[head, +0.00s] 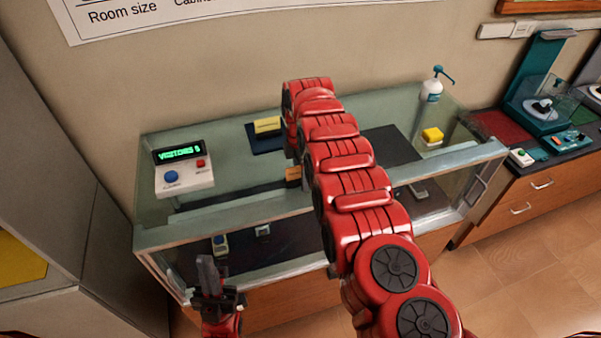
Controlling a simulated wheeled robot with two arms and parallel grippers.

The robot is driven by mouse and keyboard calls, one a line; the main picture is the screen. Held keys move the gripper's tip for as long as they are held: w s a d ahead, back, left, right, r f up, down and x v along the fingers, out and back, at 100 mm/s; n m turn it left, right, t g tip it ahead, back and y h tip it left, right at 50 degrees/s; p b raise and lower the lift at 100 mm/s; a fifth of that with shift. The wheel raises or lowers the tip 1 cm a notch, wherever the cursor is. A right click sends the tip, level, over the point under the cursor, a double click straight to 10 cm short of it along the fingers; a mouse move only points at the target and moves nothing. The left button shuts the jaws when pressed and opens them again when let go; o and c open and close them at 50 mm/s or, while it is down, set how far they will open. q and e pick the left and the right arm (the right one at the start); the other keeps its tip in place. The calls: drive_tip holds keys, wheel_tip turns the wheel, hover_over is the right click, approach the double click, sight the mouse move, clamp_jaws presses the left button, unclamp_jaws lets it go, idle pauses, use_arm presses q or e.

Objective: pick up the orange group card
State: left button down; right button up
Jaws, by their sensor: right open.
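A small orange card (293,175) stands in the glass-topped display counter area, near the middle of its top. My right arm reaches over the counter and covers part of the card's right side. My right gripper (291,147) points down just above the card; most of it is hidden behind my own arm, and I cannot tell whether it touches the card. My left gripper (208,275) is low at the front left of the counter, with its fingers pointing up and nothing visible in it.
The glass counter (240,237) holds a visitor counter box (183,174) at left. A yellow card on a dark stand (266,126) is behind. A wooden cabinet (530,195) adjoins the counter.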

drive_tip(key=shift+f, duration=0.15)
clamp_jaws()
drive_tip(key=shift+a, duration=0.1)
idle(0.4)
